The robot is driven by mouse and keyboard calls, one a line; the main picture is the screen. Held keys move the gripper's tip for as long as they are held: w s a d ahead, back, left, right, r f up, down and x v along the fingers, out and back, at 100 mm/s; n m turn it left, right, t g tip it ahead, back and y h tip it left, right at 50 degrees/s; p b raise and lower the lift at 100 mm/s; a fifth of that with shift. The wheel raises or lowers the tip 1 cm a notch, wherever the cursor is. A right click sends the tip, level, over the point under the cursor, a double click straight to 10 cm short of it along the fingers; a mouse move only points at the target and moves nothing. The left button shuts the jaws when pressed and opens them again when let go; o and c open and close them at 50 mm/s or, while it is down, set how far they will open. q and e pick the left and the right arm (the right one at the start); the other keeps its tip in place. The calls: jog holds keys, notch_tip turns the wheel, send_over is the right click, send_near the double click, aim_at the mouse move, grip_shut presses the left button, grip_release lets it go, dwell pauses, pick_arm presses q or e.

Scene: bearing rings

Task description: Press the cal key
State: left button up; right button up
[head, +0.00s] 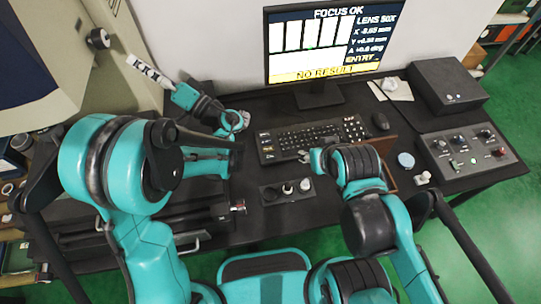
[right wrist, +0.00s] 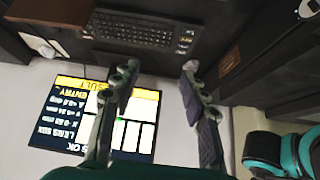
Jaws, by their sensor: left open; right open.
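My left gripper (head: 238,122) is open, left of the keyboard. I cannot tell whether either gripper touches anything.
The monitor (head: 321,91) shows FOCUS OK, an ENTRY line and NO RESULT. A mouse (head: 380,121) lies right of the keyboard. A control box (head: 467,151) with knobs stands at right, below a black case (head: 447,88).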

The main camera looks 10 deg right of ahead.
grip_shut()
dwell(1.3)
